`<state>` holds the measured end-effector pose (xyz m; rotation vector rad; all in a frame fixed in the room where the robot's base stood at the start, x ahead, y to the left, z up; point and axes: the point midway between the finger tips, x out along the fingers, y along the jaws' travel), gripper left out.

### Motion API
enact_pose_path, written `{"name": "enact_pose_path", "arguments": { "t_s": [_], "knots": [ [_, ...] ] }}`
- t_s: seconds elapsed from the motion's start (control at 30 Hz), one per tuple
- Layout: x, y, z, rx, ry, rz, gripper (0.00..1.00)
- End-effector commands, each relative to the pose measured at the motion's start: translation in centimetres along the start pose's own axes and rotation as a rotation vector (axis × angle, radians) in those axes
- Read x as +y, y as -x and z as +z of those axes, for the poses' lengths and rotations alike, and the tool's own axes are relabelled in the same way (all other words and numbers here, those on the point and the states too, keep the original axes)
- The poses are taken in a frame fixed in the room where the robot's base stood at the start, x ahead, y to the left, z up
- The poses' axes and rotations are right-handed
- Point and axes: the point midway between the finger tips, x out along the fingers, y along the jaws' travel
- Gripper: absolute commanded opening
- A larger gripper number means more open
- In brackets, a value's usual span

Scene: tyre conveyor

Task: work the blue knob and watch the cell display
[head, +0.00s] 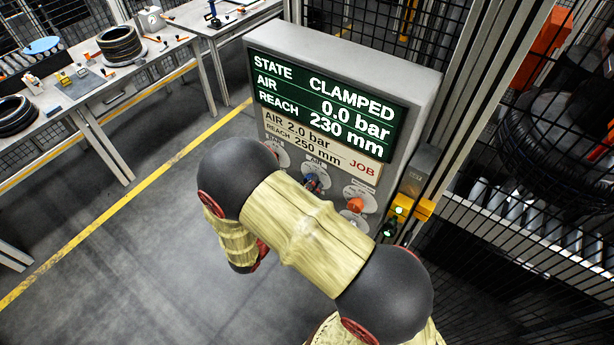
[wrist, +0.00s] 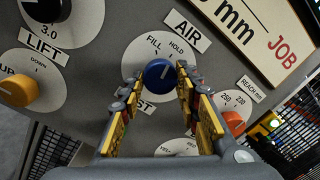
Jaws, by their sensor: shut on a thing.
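The blue knob (wrist: 160,73) sits on a white dial marked AIR, with FILL and HOLD above it. Its white pointer line points up, roughly between those two words. My gripper (wrist: 158,78) is shut on the knob, one finger on each side. A third dial word is partly covered. The cell display (head: 322,105) reads STATE CLAMPED, AIR 0.0 bar, REACH 230 mm. The job plate (head: 318,140) below it reads AIR 2.0 bar, REACH 250 mm. In the head view my arm hides most of the gripper.
Beside the AIR dial are an orange LIFT knob (wrist: 18,87), a black knob (wrist: 45,8) and an orange reach knob (wrist: 233,123). Mesh fencing and a tyre (head: 555,150) on rollers stand right of the box. Benches with tyres stand at left; the floor between is clear.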

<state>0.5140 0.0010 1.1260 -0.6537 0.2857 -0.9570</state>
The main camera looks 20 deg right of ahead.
Motion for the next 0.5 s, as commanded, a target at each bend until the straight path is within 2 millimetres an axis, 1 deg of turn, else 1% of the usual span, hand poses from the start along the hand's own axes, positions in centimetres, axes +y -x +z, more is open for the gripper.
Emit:
{"name": "enact_pose_path", "arguments": {
  "t_s": [0.03,0.2,0.5],
  "knots": [
    [-0.34,-0.03,0.33,-0.002,0.046,0.001,0.07],
    [-0.33,-0.03,0.3,-0.012,0.201,0.004,0.07],
    [-0.28,-0.02,0.17,-0.028,0.429,0.009,0.07]
  ]
}}
